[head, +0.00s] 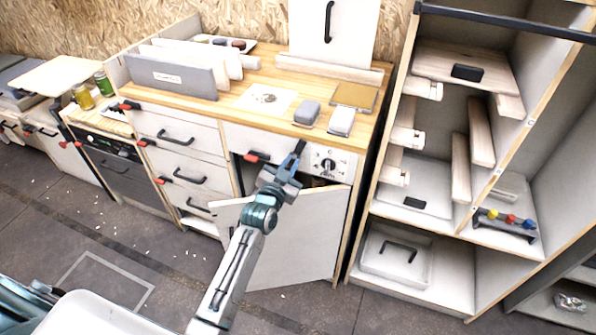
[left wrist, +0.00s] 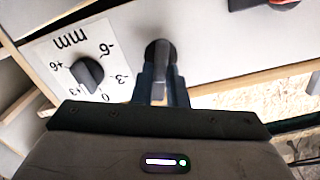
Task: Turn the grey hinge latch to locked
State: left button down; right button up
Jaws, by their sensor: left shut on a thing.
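The grey hinge latch (left wrist: 160,55) is a dark grey round knob with a bar, on a white panel in the left wrist view. Its bar stands roughly upright in that picture. My left gripper (left wrist: 160,88) is shut on the bar, one finger on each side. In the head view my left gripper (head: 298,150) reaches the front of the wooden-topped cabinet, left of the numbered dial. My right gripper is not in view.
The dial (left wrist: 88,72) marked mm sits close beside the latch; it also shows in the head view (head: 328,163). A white cabinet door (head: 300,240) hangs open below my gripper. A red-tipped catch (head: 257,156) is to the left. An open shelf unit (head: 385,205) stands right.

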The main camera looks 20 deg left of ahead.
pick_arm(q)
jog(key=m+b, duration=0.1)
jog(key=m, duration=0.1)
jog(key=m+b, duration=0.1)
jog(key=shift+d+f+m, duration=0.15)
jog(key=shift+f+m, duration=0.05)
jog(key=shift+m, duration=0.2)
jog(key=shift+d+f+m+b, duration=0.15)
jog(key=shift+m+b, duration=0.6)
jog(key=shift+m, duration=1.75)
jog(key=shift+d+f+m+b, duration=0.2)
jog(key=shift+m+b, duration=0.5)
jog(key=shift+m, duration=1.8)
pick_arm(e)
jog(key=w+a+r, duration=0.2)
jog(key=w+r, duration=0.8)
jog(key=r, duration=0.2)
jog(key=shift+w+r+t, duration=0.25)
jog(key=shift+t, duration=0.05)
pick_arm(q)
jog(key=shift+a, duration=0.15)
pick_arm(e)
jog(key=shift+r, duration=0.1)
pick_arm(q)
jog(key=c, duration=1.4)
grip_release()
jog(key=shift+c, duration=0.2)
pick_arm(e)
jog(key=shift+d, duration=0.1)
